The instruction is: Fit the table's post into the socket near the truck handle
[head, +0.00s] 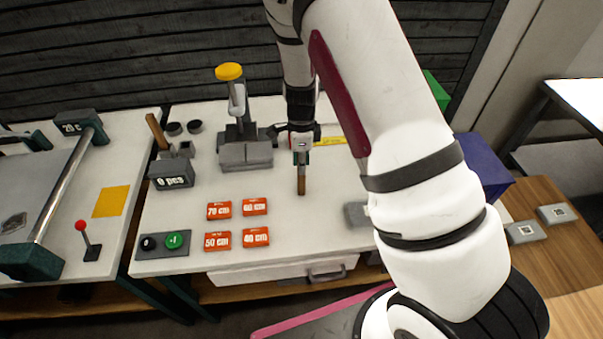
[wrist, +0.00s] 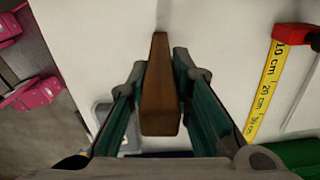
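My gripper (head: 301,158) is over the white worktable, with its fingers closed on the sides of a brown wooden post (head: 301,186). The post hangs upright below the fingers in the head view. In the wrist view the post (wrist: 160,95) lies between the two green-grey fingers. Whether its lower end touches the table is unclear. A grey block (head: 355,213) sits to its right, partly behind my arm; any hole in it is hidden. Two grey blocks with square sockets, one nearer (head: 523,232) and one farther (head: 557,213), lie on the wooden surface at right. A pink bar (head: 318,313) shows at the bottom.
Orange length tags (head: 217,209) lie left of the post. A grey stand with a yellow knob (head: 229,72) is behind them. Another brown post (head: 157,131) stands farther left. A yellow ruler (wrist: 265,92) and a blue box (head: 484,165) are at right. My arm covers the right of the table.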

